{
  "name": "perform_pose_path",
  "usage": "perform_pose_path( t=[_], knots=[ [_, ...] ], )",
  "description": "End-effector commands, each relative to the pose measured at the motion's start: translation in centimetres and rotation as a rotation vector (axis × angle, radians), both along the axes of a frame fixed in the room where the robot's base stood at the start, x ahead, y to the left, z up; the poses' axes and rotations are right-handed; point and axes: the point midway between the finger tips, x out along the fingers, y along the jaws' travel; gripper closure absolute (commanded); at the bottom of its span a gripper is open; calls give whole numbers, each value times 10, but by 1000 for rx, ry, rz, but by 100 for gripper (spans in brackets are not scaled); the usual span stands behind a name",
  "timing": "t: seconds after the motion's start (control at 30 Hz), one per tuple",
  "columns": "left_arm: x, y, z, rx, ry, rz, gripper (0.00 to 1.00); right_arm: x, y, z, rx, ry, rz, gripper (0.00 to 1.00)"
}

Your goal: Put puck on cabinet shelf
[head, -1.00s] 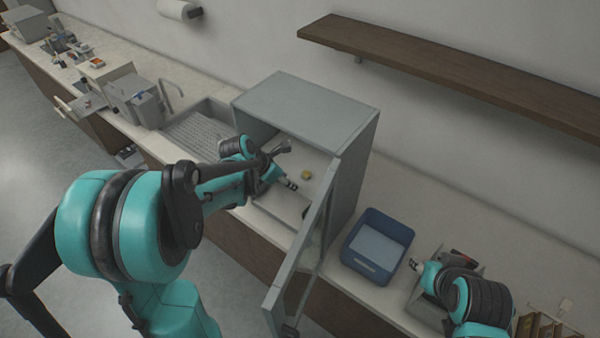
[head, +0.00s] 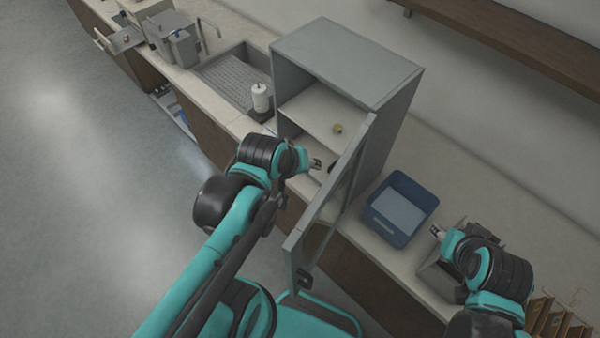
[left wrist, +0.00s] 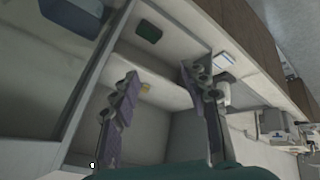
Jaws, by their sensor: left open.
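The small yellow puck (head: 338,128) lies on the pale shelf (head: 312,122) inside the open grey cabinet (head: 345,62). In the left wrist view a small tan piece that looks like the puck (left wrist: 145,87) shows on the shelf, close to the left finger in the picture. My left gripper (head: 316,163) is in front of the cabinet opening, below and apart from the puck. Its fingers (left wrist: 160,74) are spread with nothing between them. My right gripper (head: 437,231) is over the counter beside the blue bin; its fingers are too small to judge.
The cabinet door (head: 330,205) stands open toward me, right of my left gripper. A blue bin (head: 388,238) is right of the cabinet. A white cylinder on a dark base (head: 260,98) stands by the sink (head: 232,78). A dark green object (left wrist: 148,31) shows inside the cabinet.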

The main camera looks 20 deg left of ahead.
Motion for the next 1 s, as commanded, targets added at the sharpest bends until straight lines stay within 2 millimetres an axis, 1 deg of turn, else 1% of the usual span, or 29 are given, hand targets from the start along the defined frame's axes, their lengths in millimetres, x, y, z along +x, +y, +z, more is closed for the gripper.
perform_pose_path(
  t=[0.03, 0.1, 0.2, 0.3, 0.53, 0.67, 0.77, 0.87, 0.97, 1.0],
  knots=[
    [-10, -3, 0, 84, -18, -111, 55, 0, 0, 0, 0, 0, 0, 60],
    [-18, -5, 1, 188, -39, -241, 55, 0, 0, 0, 0, 0, 0, 60],
    [-25, -5, 2, 283, -54, -358, 55, 0, 0, 0, 0, 0, 0, 60],
    [-27, -6, 2, 321, -62, -404, 55, 0, 0, 0, 0, 0, 0, 60],
    [-27, -5, 2, 323, -62, -407, 55, 0, 0, 0, 0, 0, 0, 60],
    [-27, -5, -4, 322, -61, -406, 55, 0, 0, -6, 0, 0, 0, 60],
    [-27, -5, -20, 322, -61, -405, 55, 0, 0, -22, 0, 0, 0, 60],
    [-27, -5, -46, 321, -61, -405, 55, 0, 0, -48, 0, 0, 0, 60],
    [-27, -5, -80, 321, -61, -405, 55, 0, 0, -82, 0, 0, 0, 60],
    [-27, -5, -94, 321, -61, -405, 55, 0, 0, -96, 0, 0, 0, 60]
  ],
)
